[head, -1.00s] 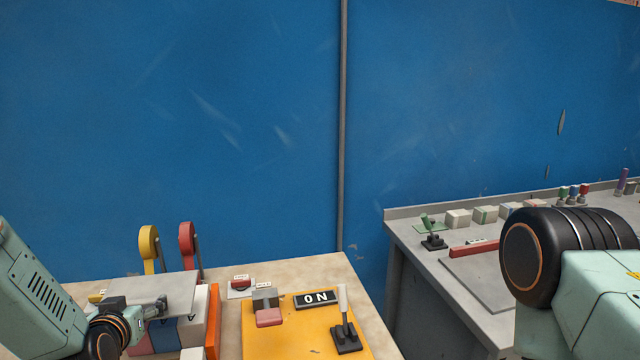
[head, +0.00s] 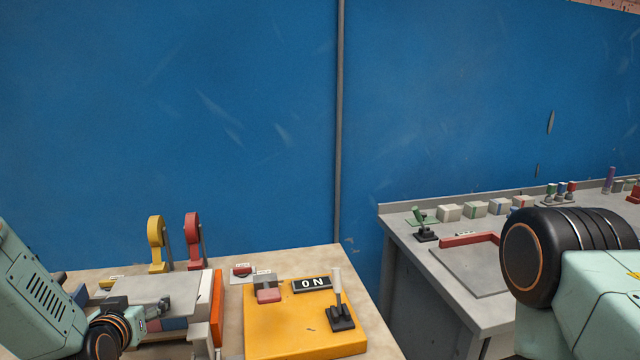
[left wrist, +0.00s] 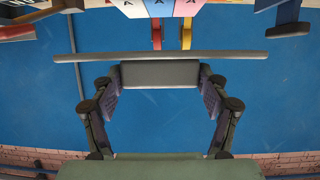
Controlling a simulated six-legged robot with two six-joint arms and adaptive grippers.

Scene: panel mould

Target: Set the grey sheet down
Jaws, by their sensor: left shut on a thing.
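The grey sheet (head: 152,287) is a flat plate at the lower left of the head view, roughly level over coloured blocks. My left gripper (head: 140,308) is at its near side. In the left wrist view the sheet (left wrist: 90,58) is a long thin edge, with a grey block (left wrist: 160,73) along its middle. The fingers of my left gripper stand at both ends of this block and are shut on it. Whether the sheet touches what lies under it cannot be told. My right gripper is out of view.
Beside the sheet stand an orange strip (head: 216,310) and a yellow panel (head: 290,338) with an ON sign (head: 311,284) and a lever (head: 338,300). A yellow lever (head: 156,240) and a red lever (head: 192,238) rise behind. A grey bench (head: 420,280) is at the right.

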